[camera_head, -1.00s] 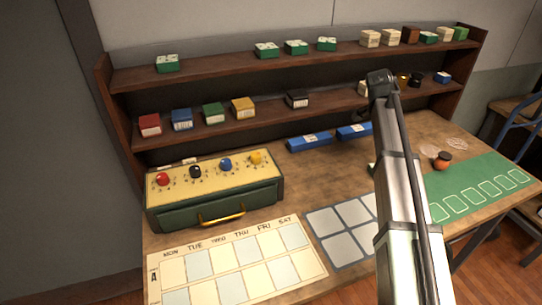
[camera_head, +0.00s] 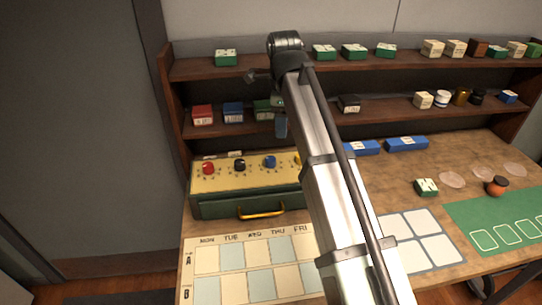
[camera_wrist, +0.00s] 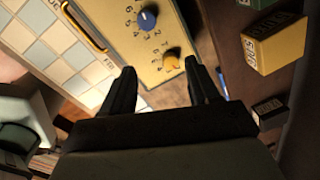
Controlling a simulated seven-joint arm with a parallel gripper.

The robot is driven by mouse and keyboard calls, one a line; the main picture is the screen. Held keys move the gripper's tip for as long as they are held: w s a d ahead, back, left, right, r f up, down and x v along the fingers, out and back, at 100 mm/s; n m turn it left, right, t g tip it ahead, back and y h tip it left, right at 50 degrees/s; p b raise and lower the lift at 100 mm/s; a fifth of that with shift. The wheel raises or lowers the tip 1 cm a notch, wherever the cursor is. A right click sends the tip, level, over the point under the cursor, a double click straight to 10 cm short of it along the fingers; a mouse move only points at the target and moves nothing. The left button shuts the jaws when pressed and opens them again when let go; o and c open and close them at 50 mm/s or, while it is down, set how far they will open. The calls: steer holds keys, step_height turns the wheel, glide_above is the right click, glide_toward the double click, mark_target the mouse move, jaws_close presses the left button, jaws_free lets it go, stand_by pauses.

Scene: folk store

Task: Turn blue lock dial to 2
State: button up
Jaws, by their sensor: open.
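The blue dial (camera_head: 270,161) sits on the cream top of the green lock box (camera_head: 225,208), between the black dial (camera_head: 239,165) and the yellow dial (camera_head: 297,158), which my arm partly covers. In the wrist view the blue dial (camera_wrist: 147,19) is at the top, with printed digits around it. I cannot tell which digit it points to. My gripper (camera_wrist: 162,75) is open and empty, above the box. The yellow dial (camera_wrist: 171,62) shows between its fingertips in the picture, apart from them, and the blue dial lies beyond. The red dial (camera_head: 208,168) is at the far left.
A wooden shelf (camera_head: 400,113) with small boxes and jars stands behind the lock box. A weekday grid board (camera_head: 205,285) lies in front. Blue boxes (camera_head: 406,144), a small green box (camera_head: 427,187) and an orange-brown jar (camera_head: 497,186) are on the table to the right.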

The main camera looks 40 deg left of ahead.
mark_target(271, 158)
steer(key=a+f, duration=0.1)
steer(key=f, duration=0.3)
steer(key=s+f, duration=0.1)
steer(key=f, duration=0.3)
steer(key=a+f, duration=0.1)
steer(key=f, duration=0.3)
steer(key=shift+s+a, duration=0.35)
steer(key=c, duration=1)
